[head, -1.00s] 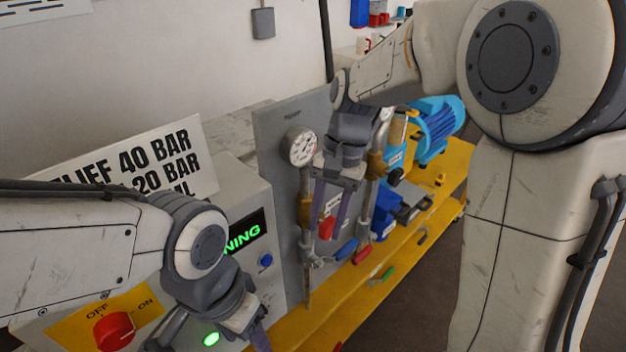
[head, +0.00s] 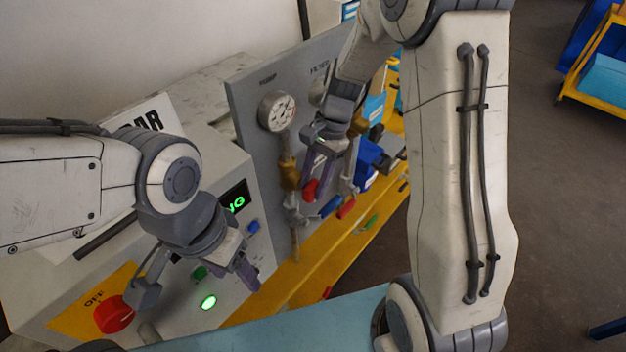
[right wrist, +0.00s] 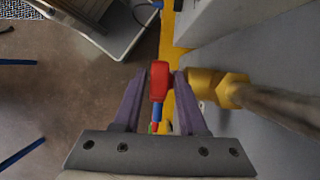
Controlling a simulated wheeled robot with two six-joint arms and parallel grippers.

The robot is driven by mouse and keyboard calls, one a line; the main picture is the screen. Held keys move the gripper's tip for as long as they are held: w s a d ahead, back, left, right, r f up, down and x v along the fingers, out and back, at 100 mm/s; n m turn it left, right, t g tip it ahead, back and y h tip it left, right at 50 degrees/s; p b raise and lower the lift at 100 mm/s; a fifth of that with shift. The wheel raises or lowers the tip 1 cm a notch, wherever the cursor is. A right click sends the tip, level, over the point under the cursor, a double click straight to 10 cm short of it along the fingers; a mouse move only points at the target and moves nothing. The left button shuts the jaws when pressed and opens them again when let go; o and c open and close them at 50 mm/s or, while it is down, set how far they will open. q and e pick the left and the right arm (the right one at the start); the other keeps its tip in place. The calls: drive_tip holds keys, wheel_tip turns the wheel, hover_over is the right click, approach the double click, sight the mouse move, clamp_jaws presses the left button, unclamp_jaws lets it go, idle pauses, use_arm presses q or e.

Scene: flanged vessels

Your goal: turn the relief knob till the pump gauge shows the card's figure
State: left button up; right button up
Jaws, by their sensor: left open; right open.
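A red knob (head: 310,189) projects from a brass fitting on the grey panel; I take it as the relief knob, its label not readable. My right gripper (right wrist: 158,76) is open, its two fingers on either side of the red knob (right wrist: 159,82); whether they touch it I cannot tell. A round white gauge (head: 277,111) sits at the panel's left; its needle is too small to read. The white card (head: 152,120) is mostly hidden behind my left arm, only "BAR" showing. My left gripper (head: 246,276) is open and empty in front of the control box.
The control box (head: 60,290) carries a red OFF switch (head: 114,315), a lit green button (head: 208,302), a blue button (head: 253,226) and a partly hidden green display (head: 235,203). A blue-filled yellow cart (head: 590,75) is far right.

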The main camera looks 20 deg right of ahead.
drive_tip(key=shift+s+f, duration=0.1)
drive_tip(key=shift+f, duration=0.15)
clamp_jaws()
drive_tip(key=shift+a+t+h, duration=0.15)
drive_tip(key=shift+t+h, duration=0.15)
drive_tip(key=shift+h, duration=0.1)
unclamp_jaws()
drive_tip(key=shift+r, duration=0.1)
